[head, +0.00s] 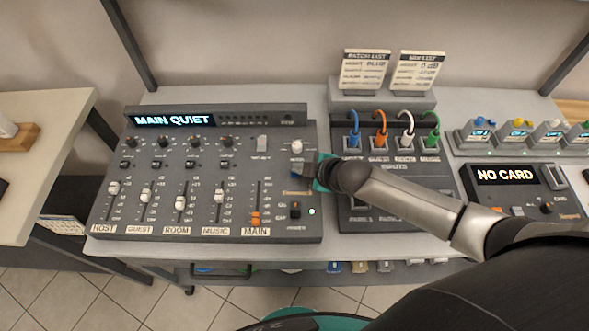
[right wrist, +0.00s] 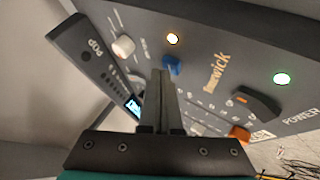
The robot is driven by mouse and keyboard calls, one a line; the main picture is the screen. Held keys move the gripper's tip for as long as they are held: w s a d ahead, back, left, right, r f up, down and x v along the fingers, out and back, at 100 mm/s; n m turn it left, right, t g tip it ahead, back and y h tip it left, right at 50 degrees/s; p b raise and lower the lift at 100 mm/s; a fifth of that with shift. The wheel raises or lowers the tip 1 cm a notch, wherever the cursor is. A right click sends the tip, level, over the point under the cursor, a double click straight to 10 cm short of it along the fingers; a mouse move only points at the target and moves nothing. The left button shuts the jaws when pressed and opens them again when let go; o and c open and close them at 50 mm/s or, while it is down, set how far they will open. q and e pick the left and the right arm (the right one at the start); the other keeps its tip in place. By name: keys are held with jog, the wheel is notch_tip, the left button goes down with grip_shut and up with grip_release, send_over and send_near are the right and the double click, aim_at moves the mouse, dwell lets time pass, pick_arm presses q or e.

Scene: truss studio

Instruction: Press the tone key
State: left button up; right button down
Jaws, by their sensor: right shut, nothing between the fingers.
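The mixer (head: 215,215) is a dark grey console whose display (head: 172,120) reads MAIN QUIET. In the right wrist view a small blue key (right wrist: 172,65) sits on its panel, next to a lit amber lamp (right wrist: 173,39); no readable label identifies it as the tone key. My right gripper (head: 300,171) is over the mixer's upper right part. Its fingers (right wrist: 161,75) are shut and empty, with the tips at or just in front of the blue key; I cannot tell whether they touch. In the head view the gripper largely covers this spot. My left gripper is out of view.
Near the key are a white knob (right wrist: 123,46), an orange fader cap (right wrist: 239,135), a dark power rocker (right wrist: 250,103) and a lit green lamp (right wrist: 281,78). Right of the mixer stands a patch box (head: 350,210) with coloured cables, then a unit showing NO CARD (head: 506,174).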

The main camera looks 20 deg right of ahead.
jog(key=shift+r+p, duration=2.8)
jog(key=shift+r, duration=0.2)
jog(key=shift+f, duration=0.1)
